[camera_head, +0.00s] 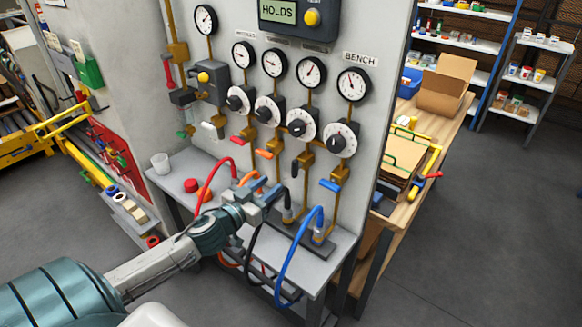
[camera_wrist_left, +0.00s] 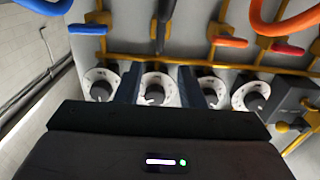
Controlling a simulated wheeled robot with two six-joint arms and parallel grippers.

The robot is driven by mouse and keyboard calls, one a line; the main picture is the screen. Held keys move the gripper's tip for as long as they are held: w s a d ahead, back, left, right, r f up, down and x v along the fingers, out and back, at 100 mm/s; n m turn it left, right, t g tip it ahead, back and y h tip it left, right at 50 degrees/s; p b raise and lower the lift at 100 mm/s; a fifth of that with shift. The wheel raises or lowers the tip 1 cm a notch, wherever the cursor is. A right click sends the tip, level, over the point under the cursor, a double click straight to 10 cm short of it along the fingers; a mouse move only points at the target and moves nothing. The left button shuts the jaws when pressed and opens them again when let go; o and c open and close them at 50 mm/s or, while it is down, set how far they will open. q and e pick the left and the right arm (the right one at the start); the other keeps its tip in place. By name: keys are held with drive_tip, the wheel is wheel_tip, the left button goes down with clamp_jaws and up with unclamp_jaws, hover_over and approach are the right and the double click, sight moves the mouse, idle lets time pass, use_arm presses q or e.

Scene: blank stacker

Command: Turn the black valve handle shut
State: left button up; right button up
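The black valve handle (camera_head: 295,168) is on the third brass pipe from the left in the head view, between the orange handle (camera_head: 264,154) and the blue handle (camera_head: 330,185). It points along its pipe, while the coloured handles lie across theirs. My left gripper (camera_head: 267,190) is just below and left of it. In the left wrist view the black handle (camera_wrist_left: 163,22) stands upright in the picture, in line with the gap between the two fingers of my open gripper (camera_wrist_left: 159,85). The fingers look empty; contact with the handle cannot be told. My right gripper is not in view.
Red (camera_head: 222,172), black and blue (camera_head: 283,275) hoses loop around the bench (camera_head: 345,240) close to my gripper. A red handle (camera_head: 238,140), several dials and gauges are on the panel. Open floor is at right.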

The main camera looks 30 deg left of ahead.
sight(293, 167)
use_arm(q)
drive_tip(key=shift+w+d+p, duration=0.15)
drive_tip(key=shift+w+p, duration=0.1)
drive_tip(key=shift+w, duration=1.45)
drive_tip(key=shift+w+d+p, duration=0.15)
drive_tip(key=shift+w+p, duration=0.05)
drive_tip(key=shift+w, duration=1.5)
drive_tip(key=shift+w+d+p, duration=0.15)
drive_tip(key=shift+w+p, duration=0.1)
drive_tip(key=shift+w, duration=1.45)
drive_tip(key=shift+c, duration=0.4)
clamp_jaws()
